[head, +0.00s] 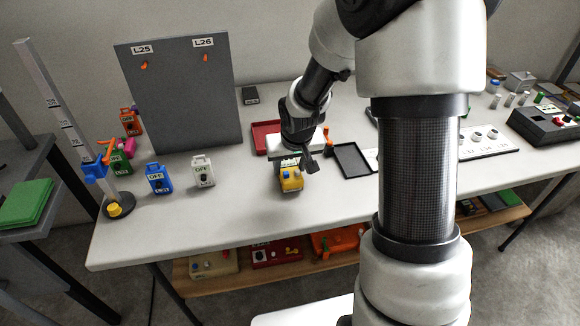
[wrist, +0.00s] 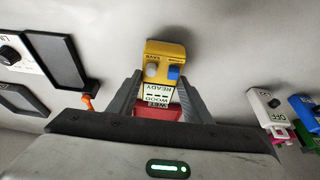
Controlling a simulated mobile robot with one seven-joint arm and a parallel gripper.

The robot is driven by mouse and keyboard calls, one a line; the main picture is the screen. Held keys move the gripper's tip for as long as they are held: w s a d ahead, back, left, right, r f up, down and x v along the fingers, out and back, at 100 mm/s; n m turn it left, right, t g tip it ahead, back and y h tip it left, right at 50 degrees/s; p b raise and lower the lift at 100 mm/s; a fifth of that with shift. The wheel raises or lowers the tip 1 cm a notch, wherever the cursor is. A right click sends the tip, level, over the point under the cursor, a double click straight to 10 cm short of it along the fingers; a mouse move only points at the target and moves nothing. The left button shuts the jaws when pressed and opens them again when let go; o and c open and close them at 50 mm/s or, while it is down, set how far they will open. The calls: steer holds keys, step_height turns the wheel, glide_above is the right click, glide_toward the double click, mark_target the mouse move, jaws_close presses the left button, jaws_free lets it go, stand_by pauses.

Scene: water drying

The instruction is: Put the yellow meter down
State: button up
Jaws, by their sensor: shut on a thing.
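The yellow meter (head: 291,179) is at my gripper (head: 290,168) over the front middle of the white table (head: 235,222). In the wrist view the yellow meter (wrist: 166,62) sits between the two fingers of my gripper (wrist: 155,85), which are shut on it.
A red tray (head: 267,138) and a black tray (head: 351,160) lie behind. White (head: 203,171) and blue (head: 159,179) boxes stand to the left, before a grey board (head: 185,95). The table front around the meter is clear.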

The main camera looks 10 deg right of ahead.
steer(key=shift+f, duration=0.1)
steer(key=o, duration=1.3)
steer(key=shift+c, duration=0.2)
